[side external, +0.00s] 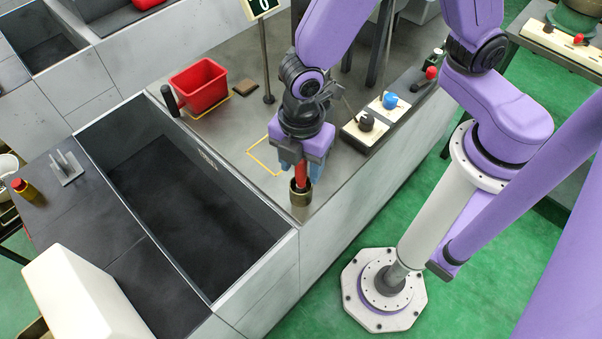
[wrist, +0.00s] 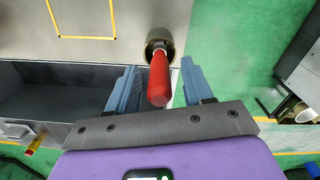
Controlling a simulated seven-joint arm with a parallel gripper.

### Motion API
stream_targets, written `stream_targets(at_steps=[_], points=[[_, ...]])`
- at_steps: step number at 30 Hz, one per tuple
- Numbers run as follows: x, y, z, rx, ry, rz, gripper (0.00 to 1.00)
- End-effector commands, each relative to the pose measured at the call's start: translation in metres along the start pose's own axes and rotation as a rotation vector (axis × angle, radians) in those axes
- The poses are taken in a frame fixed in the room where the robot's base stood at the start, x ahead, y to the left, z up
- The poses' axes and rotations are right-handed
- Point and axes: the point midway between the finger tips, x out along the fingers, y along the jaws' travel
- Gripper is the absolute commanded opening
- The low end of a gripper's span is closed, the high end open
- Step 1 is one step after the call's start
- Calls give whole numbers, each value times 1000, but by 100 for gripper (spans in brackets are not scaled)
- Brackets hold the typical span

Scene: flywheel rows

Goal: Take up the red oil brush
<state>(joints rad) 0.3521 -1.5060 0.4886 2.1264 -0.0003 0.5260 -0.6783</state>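The red oil brush (side external: 301,174) stands handle up in a brass-coloured cup (side external: 301,197) near the front corner of the grey worktop. Its red handle also shows in the wrist view (wrist: 159,82), with its lower end inside the cup (wrist: 152,38). My gripper (side external: 299,166) points down over the brush. In the wrist view its two blue-grey fingers (wrist: 159,84) stand apart on either side of the handle, with a visible gap on each side. The fingers do not touch the handle. The brush's bristles are hidden in the cup.
A dark sunken basin (side external: 185,205) lies left of the cup. A red bin (side external: 199,85) and a brown block (side external: 244,87) stand farther back, near a thin sign post (side external: 266,60). Control boxes with a black knob (side external: 366,121) and a blue knob (side external: 390,101) sit at the right edge.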

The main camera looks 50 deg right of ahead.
Motion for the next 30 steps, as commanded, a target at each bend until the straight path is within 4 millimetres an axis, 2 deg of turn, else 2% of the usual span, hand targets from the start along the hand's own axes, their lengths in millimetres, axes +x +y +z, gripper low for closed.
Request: stream_targets(at_steps=[1,4,5,14,20,26,30], points=[[0,0,0,0,0,0,34],[0,0,0,0,0,0,1],[0,0,0,0,0,0,0],[-1,0,0,0,0,0,0],[-9,0,-1,-1,1,1,0],[-33,1,-1,0,4,3,0],[-59,1,-1,0,6,5,0]])
